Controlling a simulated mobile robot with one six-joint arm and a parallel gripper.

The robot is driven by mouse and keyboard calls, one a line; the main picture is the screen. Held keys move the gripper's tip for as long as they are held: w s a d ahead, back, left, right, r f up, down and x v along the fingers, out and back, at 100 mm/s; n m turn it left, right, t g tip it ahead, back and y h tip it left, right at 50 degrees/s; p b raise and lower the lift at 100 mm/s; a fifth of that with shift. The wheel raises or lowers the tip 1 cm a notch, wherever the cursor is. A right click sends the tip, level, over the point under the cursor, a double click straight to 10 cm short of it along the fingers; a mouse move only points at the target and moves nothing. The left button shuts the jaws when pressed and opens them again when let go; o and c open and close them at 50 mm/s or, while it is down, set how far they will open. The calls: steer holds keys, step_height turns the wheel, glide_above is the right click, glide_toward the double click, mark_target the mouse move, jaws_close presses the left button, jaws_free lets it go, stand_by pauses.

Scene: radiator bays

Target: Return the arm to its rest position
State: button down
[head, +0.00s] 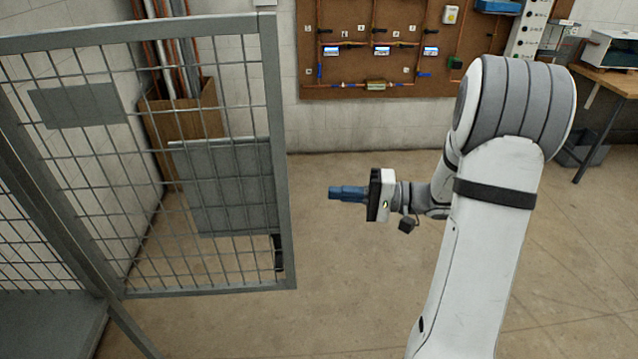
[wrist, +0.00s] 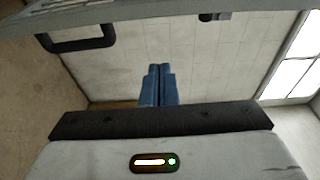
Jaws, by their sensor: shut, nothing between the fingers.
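My gripper (head: 332,192) is at the middle of the head view, held in the air with its blue fingers pointing left. In the wrist view the two blue fingers (wrist: 159,70) lie side by side, shut, with nothing between them. My white and grey arm reaches up along the right of the head view and bends back down toward the gripper. The fingertips are apart from the mesh gate in the head view, a little to the right of its edge.
A grey mesh gate (head: 280,150) fills the left, with a dark handle (head: 278,252) low on its edge; a black handle (wrist: 85,42) shows in the wrist view. A cardboard box (head: 208,112) with pipes stands behind. A pipe board (head: 340,60) hangs on the wall. Open floor lies below the gripper.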

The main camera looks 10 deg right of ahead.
steer(key=s+a+n+g+h, duration=0.2)
steer(key=s+a+g+h, duration=0.45)
steer(key=s, duration=0.55)
steer(key=s+d+n+t+h, duration=0.1)
steer(key=s+d+t+h, duration=0.3)
steer(key=h, duration=0.6)
steer(key=s+d+r, duration=0.1)
steer(key=s+d, duration=0.1)
steer(key=s, duration=0.1)
steer(key=shift+d+h, duration=0.15)
steer(key=shift+h, duration=0.2)
